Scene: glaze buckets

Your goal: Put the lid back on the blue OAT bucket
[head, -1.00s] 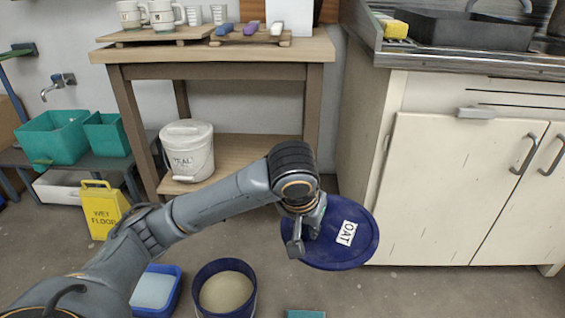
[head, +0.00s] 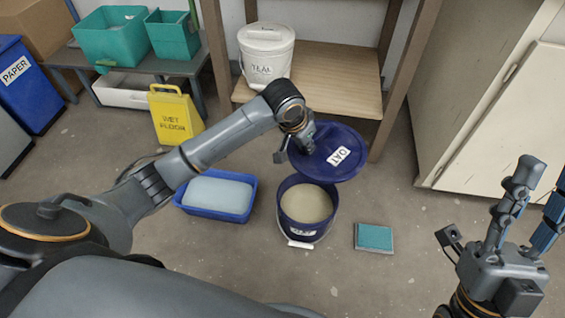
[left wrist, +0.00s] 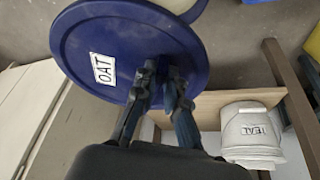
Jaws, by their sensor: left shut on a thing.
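The round blue lid (head: 328,166) with a white OAT label is held by my left gripper (head: 301,147), just behind and to the right of the bucket's opening in the head view. The blue OAT bucket (head: 304,231) stands upright on the floor, open, with pale material inside. The lid looks raised and apart from the rim. My right gripper (head: 530,200) is open and empty at the lower right.
A blue tub (head: 192,209) with pale liquid stands left of the bucket, and a teal sponge-like block (head: 374,237) lies to its right. A white TEAL bucket (head: 265,57) sits on the wooden shelf (head: 335,85) behind. A yellow wet-floor sign (head: 174,117) stands further left.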

